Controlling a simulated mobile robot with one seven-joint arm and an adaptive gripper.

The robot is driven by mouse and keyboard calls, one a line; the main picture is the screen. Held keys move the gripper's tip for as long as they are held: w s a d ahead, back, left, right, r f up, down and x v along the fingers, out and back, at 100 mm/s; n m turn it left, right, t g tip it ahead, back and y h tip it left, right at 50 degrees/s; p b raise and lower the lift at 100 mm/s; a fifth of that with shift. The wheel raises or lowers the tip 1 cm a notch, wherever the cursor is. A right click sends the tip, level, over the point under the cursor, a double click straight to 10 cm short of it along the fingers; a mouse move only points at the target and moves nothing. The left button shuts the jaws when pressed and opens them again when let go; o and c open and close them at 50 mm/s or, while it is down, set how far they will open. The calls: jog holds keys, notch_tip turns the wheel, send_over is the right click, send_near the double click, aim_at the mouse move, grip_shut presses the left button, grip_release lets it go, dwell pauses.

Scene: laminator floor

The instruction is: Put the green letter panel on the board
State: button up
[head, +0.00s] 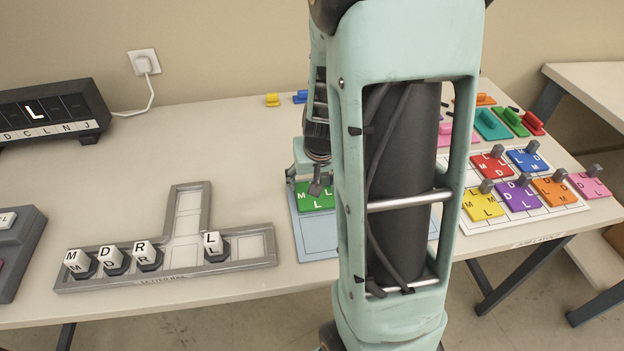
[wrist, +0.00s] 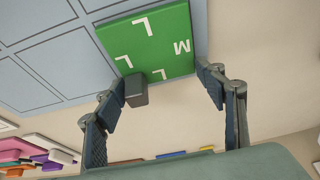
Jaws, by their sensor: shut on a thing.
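The green letter panel (head: 316,196), with white L and M letters and a dark knob, is at the far left corner of the light blue board (head: 315,242). In the wrist view the panel (wrist: 150,42) lies over the corner of the gridded board (wrist: 35,65); I cannot tell whether it rests on it or hovers just above. My gripper (head: 318,181) is at the panel's knob from above. In the wrist view my gripper (wrist: 168,84) has its fingers on either side of the knob, shut on the panel. My arm hides much of the board's right part.
A white tray (head: 470,229) at right holds yellow, purple, orange, pink, red and blue panels with knobs. Coloured handled blocks (head: 492,124) stand behind it. A grey letter rail (head: 185,268) with letter cubes lies left of the board. A dark display (head: 45,110) stands far left.

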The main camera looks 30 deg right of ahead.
aim_at(317, 201)
jog(key=shift+r, duration=0.15)
jog(key=o, duration=1.5)
jog(key=shift+o, duration=0.2)
jog(key=p+v, duration=0.4)
jog(key=v, duration=0.8)
jog(key=shift+s+p, duration=0.15)
jog(key=shift+p, duration=0.25)
